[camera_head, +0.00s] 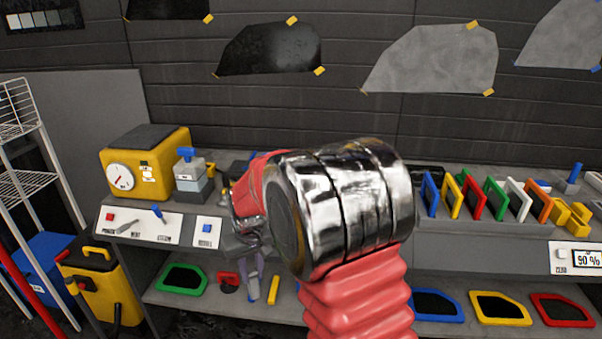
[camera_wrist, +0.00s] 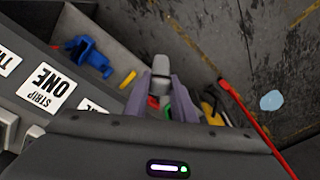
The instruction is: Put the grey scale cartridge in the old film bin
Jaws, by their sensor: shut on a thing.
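My gripper (camera_head: 254,287) hangs in front of the lower shelf of the bench, left of my red arm. In the wrist view my gripper (camera_wrist: 160,97) has its two purple fingers shut on a grey, blocky piece, which looks like the grey scale cartridge (camera_wrist: 161,68). The piece sticks out past the fingertips; its lower part is between them. A blue bin (camera_head: 48,262) stands on the floor at the far left, partly hidden by a yellow machine. No label on it is readable, so I cannot tell whether it is the old film bin.
The yellow machine (camera_head: 100,285) and a white wire rack (camera_head: 30,185) stand at the left. The bench shelf holds a green frame (camera_head: 181,279) and a yellow bar (camera_head: 273,290). A red pole (camera_wrist: 250,118) crosses the wrist view at right, beside open dark floor.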

